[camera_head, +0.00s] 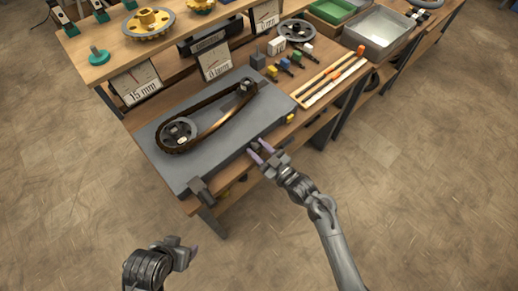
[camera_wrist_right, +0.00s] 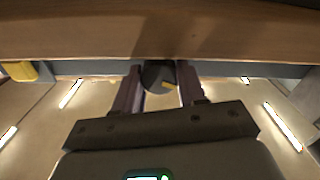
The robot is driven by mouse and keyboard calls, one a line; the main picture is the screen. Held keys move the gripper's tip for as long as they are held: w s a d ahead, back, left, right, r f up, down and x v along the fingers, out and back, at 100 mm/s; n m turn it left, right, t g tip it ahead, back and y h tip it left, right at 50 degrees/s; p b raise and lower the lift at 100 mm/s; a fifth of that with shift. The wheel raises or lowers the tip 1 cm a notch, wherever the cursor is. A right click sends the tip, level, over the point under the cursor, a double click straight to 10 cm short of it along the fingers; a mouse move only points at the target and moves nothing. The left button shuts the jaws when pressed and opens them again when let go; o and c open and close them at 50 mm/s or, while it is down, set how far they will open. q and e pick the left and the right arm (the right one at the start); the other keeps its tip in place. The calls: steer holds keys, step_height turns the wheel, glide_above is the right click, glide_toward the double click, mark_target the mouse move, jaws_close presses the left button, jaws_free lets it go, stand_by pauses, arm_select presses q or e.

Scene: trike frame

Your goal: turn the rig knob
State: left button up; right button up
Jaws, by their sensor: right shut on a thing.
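The rig is a grey plate (camera_head: 215,125) on the bench, carrying a chain (camera_head: 215,130) looped around a large sprocket (camera_head: 178,132) and a small one (camera_head: 247,87). My right gripper (camera_head: 261,151) is at the plate's front edge. The fingers and hand hide most of the knob in the head view. My left gripper (camera_head: 187,255) hangs over the floor, away from the bench; its finger opening is unclear.
A dark block (camera_head: 200,189) sits at the plate's front left corner. A yellow piece (camera_head: 290,118) is on the front edge to the right. The floor in front is clear.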

steer(key=shift+r+m+p, duration=0.15)
steer(key=shift+m+p, duration=0.15)
steer(key=shift+p, duration=0.15)
steer(key=shift+r+m+p, duration=0.1)
steer(key=shift+m+p, duration=0.9)
steer(key=shift+m, duration=0.1)
steer(key=shift+m+p, duration=0.35)
steer(key=shift+m, duration=0.35)
steer(key=shift+f, duration=0.25)
steer(key=o, duration=1)
steer(key=shift+d, duration=0.15)
steer(key=shift+s+d, duration=0.15)
steer(key=shift+s, duration=0.1)
steer(key=p+v, duration=0.1)
steer(key=v, duration=0.9)
steer(key=shift+p, duration=0.35)
